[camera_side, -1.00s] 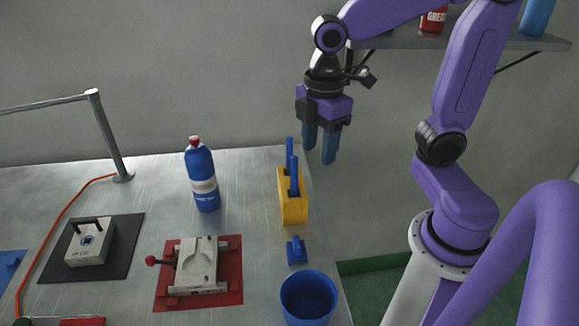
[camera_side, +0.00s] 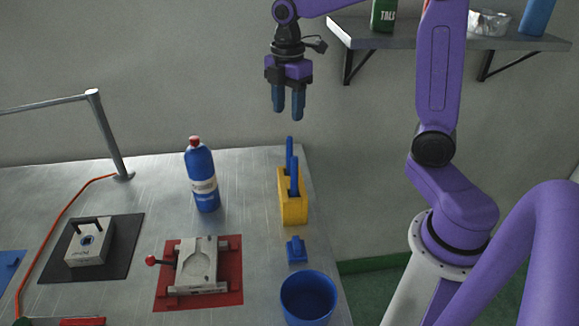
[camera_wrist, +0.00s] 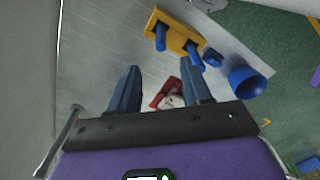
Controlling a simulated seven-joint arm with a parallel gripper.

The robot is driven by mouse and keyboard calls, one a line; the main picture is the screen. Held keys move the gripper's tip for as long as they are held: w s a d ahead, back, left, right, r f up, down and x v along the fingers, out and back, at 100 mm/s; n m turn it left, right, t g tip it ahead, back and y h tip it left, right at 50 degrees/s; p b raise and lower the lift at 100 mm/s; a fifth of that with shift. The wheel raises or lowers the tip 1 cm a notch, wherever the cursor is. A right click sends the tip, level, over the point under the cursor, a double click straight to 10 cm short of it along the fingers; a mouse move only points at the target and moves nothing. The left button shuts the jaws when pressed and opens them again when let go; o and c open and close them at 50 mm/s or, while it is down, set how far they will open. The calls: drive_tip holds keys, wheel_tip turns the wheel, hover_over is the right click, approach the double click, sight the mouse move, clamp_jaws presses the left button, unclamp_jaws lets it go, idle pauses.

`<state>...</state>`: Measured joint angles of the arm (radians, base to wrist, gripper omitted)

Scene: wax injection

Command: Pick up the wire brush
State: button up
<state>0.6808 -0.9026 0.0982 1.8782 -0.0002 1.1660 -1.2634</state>
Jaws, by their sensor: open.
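A yellow holder (camera_side: 293,205) stands near the right edge of the bench with two upright blue handles (camera_side: 290,155) in it. The holder (camera_wrist: 179,30) and a blue handle (camera_wrist: 195,57) also show in the wrist view. Any bristles are hidden, so I cannot tell which handle is the wire brush's. A small blue object (camera_side: 297,250) lies in front of the holder; its kind is unclear. My gripper (camera_side: 288,115) is open and empty, pointing down, and appears above the handles in the side view. Its two blue fingers (camera_wrist: 160,68) are apart in the wrist view.
A blue cup (camera_side: 308,298) stands at the front right. A blue bottle (camera_side: 202,178) stands left of the holder. A red mat (camera_side: 228,294) carries a metal mould. A boxed block (camera_side: 91,245) sits further left. A shelf (camera_side: 400,42) hangs at the upper right.

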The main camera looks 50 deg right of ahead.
sight(290, 151)
wheel_tip(290, 151, down, 13)
drive_tip(key=shift+s+d+r, duration=0.1)
drive_tip(key=shift+s+r, duration=0.05)
idle(0.4)
clamp_jaws()
